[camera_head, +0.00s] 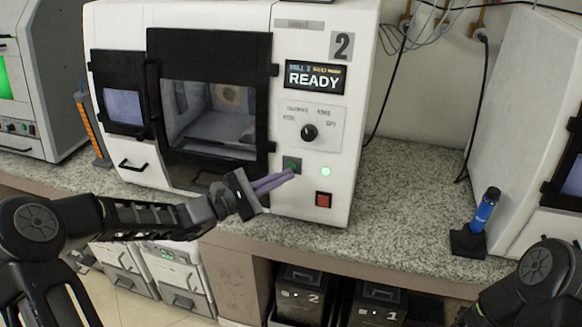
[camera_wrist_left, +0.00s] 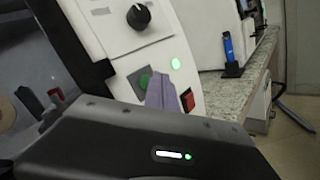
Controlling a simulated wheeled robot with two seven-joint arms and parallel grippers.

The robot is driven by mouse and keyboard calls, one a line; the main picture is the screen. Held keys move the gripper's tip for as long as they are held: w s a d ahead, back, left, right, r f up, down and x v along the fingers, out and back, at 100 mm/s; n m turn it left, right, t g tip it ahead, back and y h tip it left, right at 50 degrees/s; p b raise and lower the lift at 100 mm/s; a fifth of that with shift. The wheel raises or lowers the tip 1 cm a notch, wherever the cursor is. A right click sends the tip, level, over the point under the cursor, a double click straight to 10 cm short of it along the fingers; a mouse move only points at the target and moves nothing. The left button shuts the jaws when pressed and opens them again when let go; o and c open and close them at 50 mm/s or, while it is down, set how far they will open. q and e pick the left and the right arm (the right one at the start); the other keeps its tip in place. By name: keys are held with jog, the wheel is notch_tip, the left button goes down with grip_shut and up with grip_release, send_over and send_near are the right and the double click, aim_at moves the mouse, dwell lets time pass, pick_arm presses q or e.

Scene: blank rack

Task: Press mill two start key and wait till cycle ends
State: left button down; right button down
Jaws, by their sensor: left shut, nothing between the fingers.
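Mill two (camera_head: 330,180) is a white machine marked "2" with dark-framed doors. Its display (camera_head: 315,77) reads "READY". The green start key (camera_head: 291,164) is low on its front panel and also shows in the left wrist view (camera_wrist_left: 140,80). A lit green lamp (camera_head: 325,171) is to its right and a red button (camera_head: 323,200) below. My left gripper (camera_head: 288,177) has purple fingers, shut and empty, with tips just below the green key. Whether they touch it I cannot tell. In the left wrist view the fingers (camera_wrist_left: 162,95) overlap the key's lower right. My right gripper is out of view.
A dial (camera_head: 309,132) sits above the key. A blue handled tool on a dark stand (camera_head: 468,242) is on the speckled counter (camera_head: 400,215) at right. Other white machines flank mill two. Dark bins (camera_head: 300,290) are under the counter.

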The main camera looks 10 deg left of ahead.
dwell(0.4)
pick_arm(q)
jog(key=shift+w, duration=0.45)
